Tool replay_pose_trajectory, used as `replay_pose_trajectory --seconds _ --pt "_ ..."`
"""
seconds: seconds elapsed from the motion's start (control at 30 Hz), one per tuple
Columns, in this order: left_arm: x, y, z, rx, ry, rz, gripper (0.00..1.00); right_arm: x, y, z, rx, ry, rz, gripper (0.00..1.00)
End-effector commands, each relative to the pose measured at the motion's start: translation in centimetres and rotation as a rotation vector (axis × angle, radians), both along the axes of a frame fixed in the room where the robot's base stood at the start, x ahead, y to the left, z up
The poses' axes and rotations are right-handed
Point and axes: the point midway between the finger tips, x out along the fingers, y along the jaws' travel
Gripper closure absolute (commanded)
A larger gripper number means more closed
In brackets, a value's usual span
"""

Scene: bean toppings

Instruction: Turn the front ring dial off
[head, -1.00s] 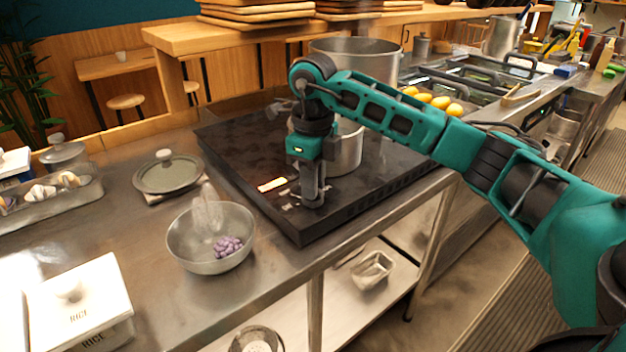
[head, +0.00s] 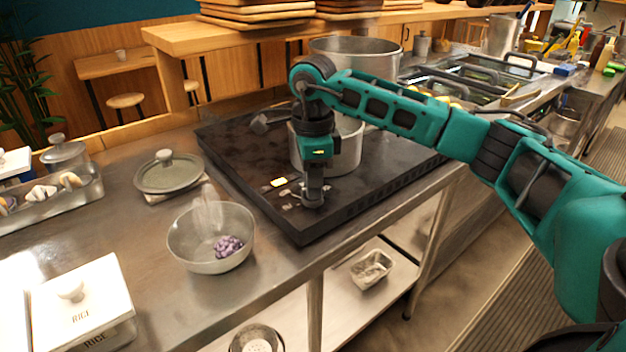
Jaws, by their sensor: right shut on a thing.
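The black cooktop (head: 245,165) sits on the steel counter, with a small lit display (head: 279,183) and pale markings near its front left corner. My right gripper (head: 312,203) points down at the cooktop's front control area, by these markings. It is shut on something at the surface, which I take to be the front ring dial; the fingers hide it. A saucepan (head: 346,150) stands on the cooktop right behind the gripper, partly hidden by it, with its handle toward the back left. My left gripper is not in view.
A large steel pot (head: 355,58) stands behind the saucepan. A metal bowl (head: 190,245) with purple beans (head: 228,246) is on the counter at left, near a lidded pan (head: 168,178). A rice box (head: 85,300) is at the front left.

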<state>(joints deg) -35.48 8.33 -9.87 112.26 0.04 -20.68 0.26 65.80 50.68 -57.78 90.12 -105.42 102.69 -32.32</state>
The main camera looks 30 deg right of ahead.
Motion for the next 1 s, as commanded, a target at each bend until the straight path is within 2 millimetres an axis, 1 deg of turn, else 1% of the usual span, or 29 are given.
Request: replay_pose_trajectory --seconds 0.1,0.3,0.8,0.83,1.0 --pt "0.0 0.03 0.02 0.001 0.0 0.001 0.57 0.08 0.06 0.12 0.003 -0.005 0.054 1.0" --pt "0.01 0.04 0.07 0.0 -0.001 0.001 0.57 0.08 0.08 0.11 0.003 -0.005 0.109 1.0" --pt "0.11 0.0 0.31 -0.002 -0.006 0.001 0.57 0.08 0.12 0.13 0.003 -0.005 0.128 1.0" --pt "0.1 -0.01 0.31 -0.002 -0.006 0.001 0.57 0.08 0.12 0.13 0.003 -0.005 0.128 0.8" --pt "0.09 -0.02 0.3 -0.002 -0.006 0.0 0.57 0.06 0.08 0.09 0.003 -0.003 0.126 0.64"
